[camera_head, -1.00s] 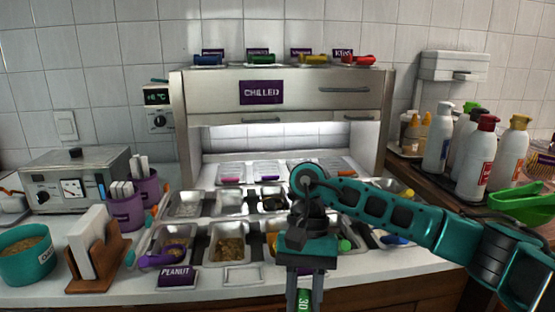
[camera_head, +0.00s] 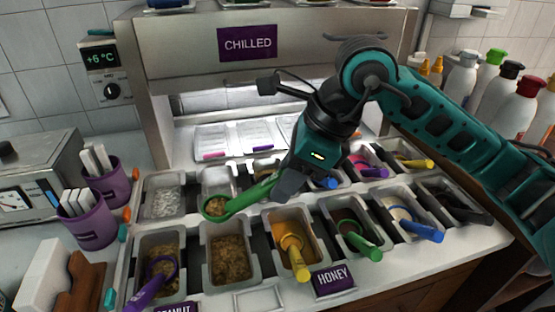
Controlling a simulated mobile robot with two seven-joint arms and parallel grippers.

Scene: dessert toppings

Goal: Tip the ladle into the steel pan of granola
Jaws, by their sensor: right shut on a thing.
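My right gripper (camera_head: 283,190) is shut on the green handle of a ladle (camera_head: 245,198). The ladle's bowl (camera_head: 214,207) is at the left end and holds light-brown bits. It hangs above the pans, in the picture between a back-row pan (camera_head: 206,182) and a front-row steel pan (camera_head: 212,262) of brown, crumbly food that looks like granola. No label on that pan is readable. The ladle looks roughly level, and its height above the pans is hard to judge. My left gripper is not in view.
A pan with a purple ladle (camera_head: 162,268) stands to the left, a honey pan with a yellow ladle (camera_head: 291,246) to the right. More pans with coloured ladles continue right. Purple cups (camera_head: 88,222) stand at the left, bottles (camera_head: 515,105) at the right. The chilled cabinet (camera_head: 180,60) rises behind.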

